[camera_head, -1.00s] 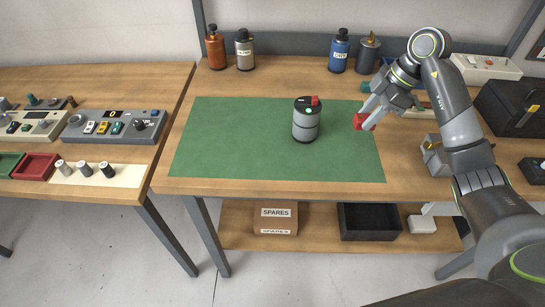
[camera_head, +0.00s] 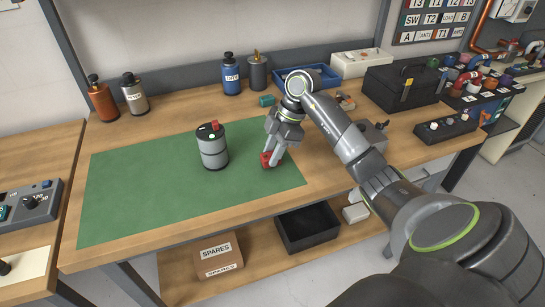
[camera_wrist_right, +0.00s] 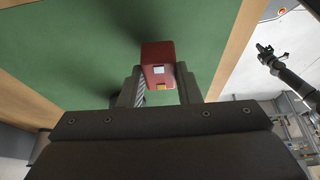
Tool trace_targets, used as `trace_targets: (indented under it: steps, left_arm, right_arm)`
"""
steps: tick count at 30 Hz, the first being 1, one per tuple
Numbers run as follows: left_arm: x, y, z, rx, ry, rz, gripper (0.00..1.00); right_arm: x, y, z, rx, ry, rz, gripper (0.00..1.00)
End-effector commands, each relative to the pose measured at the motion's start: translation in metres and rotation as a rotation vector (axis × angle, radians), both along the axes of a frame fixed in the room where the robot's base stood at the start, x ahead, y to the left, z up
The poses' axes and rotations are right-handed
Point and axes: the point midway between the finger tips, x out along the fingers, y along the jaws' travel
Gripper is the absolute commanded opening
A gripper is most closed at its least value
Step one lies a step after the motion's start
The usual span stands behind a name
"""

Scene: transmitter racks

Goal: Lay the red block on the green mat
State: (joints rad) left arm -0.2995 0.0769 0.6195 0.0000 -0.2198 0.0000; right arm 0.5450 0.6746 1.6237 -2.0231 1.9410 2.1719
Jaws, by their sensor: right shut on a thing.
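The red block (camera_head: 267,159) is between the fingers of my right gripper (camera_head: 271,158), at the right part of the green mat (camera_head: 130,190). In the right wrist view the red block (camera_wrist_right: 158,62) sits between the two fingertips, with a small white patch and a yellow patch on its near face. The green mat (camera_wrist_right: 80,55) fills much of that view behind it. I cannot tell whether the block touches the mat.
A grey canister (camera_head: 212,148) with a red piece on top stands on the mat, left of my right gripper. Bottles (camera_head: 232,76) stand along the back. A blue tray (camera_head: 308,76) and a black toolbox (camera_head: 400,88) are behind and right. The mat's left part is clear.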

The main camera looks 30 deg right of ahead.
Motion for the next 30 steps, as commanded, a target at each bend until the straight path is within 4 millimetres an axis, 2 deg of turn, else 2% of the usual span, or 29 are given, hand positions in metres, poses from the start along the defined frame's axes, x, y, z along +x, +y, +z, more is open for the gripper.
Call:
trace_targets:
  steps: [4, 14, 15, 20, 30]
  left_arm:
    - [-0.001, 0.002, 0.003, 0.002, 0.001, -0.001, 0.00]
    - [-0.001, 0.003, 0.000, 0.004, 0.001, 0.000, 0.00]
    - [-0.001, 0.003, 0.000, 0.004, 0.002, 0.000, 0.00]
    - [-0.001, 0.003, 0.001, 0.004, 0.001, 0.000, 0.00]
    - [-0.001, 0.003, 0.003, 0.003, 0.001, -0.001, 0.00]
  right_arm:
    - [0.000, 0.000, -0.018, 0.001, 0.002, 0.000, 0.07]
    - [0.000, 0.000, -0.022, 0.000, 0.001, 0.000, 0.07]
    - [0.000, 0.000, -0.023, 0.000, 0.000, 0.001, 0.31]
    - [0.000, 0.000, -0.022, 0.000, 0.001, 0.000, 0.52]
    - [0.000, 0.000, -0.017, 0.000, 0.000, 0.001, 0.52]
